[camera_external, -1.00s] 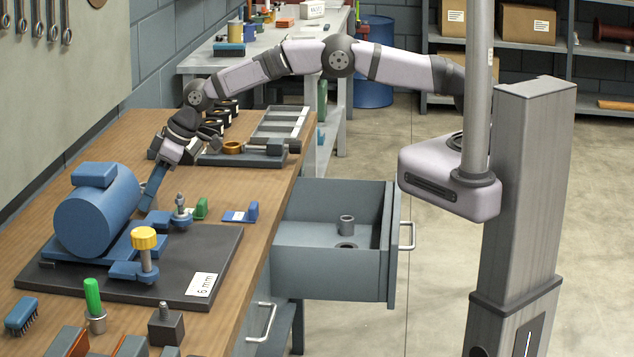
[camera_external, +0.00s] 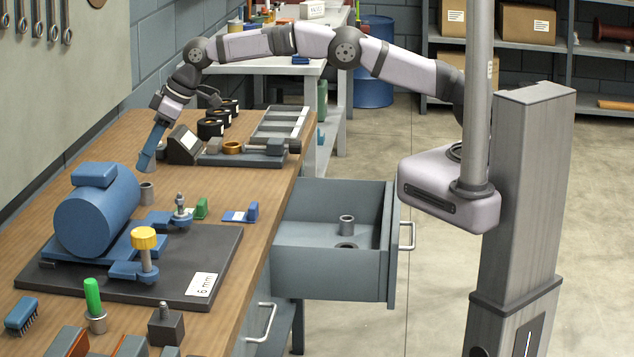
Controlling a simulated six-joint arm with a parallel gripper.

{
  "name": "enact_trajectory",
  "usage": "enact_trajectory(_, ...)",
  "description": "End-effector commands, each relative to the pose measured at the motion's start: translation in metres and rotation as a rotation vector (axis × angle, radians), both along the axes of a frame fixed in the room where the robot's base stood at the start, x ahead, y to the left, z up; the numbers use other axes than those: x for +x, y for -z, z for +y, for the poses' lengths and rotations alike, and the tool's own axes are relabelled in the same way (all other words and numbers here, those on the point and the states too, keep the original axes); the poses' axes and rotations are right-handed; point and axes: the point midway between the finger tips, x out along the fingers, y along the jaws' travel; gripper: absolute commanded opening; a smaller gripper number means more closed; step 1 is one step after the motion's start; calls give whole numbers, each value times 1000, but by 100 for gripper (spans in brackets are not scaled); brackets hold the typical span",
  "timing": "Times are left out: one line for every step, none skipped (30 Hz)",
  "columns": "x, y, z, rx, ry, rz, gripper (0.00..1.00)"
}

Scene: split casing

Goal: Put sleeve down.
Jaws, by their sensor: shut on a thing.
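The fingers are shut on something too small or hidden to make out. Another grey sleeve (camera_external: 346,225) stands in the open drawer (camera_external: 330,270), with a low ring (camera_external: 345,245) by it.
A dark plate (camera_external: 215,250) marked "6 mm" carries the blue body, a yellow-knobbed clamp (camera_external: 145,240) and a second clamp post (camera_external: 180,207). A dark block (camera_external: 183,146) and black rings (camera_external: 210,127) stand close right of my gripper. Bare bench lies between.

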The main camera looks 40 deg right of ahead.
Motion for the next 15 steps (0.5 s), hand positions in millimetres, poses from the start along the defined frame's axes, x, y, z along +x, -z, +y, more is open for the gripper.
enact_trajectory(5,-5,-6,1,13,-2,0)
enact_trajectory(9,-7,-11,0,22,-1,0)
enact_trajectory(13,-9,-17,1,36,-1,0)
enact_trajectory(18,-12,-23,1,48,-2,0)
enact_trajectory(22,-14,-30,0,62,-2,0)
enact_trajectory(28,-17,-41,0,82,-2,0)
enact_trajectory(34,-20,-50,-1,99,-1,0)
enact_trajectory(39,-22,-59,-1,117,0,0)
enact_trajectory(46,-27,-73,-2,143,-1,0)
enact_trajectory(51,-30,-84,-1,164,-2,0)
enact_trajectory(56,-32,-96,-1,185,0,0)
enact_trajectory(62,-36,-112,-2,213,-1,0)
enact_trajectory(66,-39,-125,-3,235,-1,0)
enact_trajectory(70,-42,-138,-3,258,-2,0)
enact_trajectory(74,-46,-155,-4,286,-2,0)
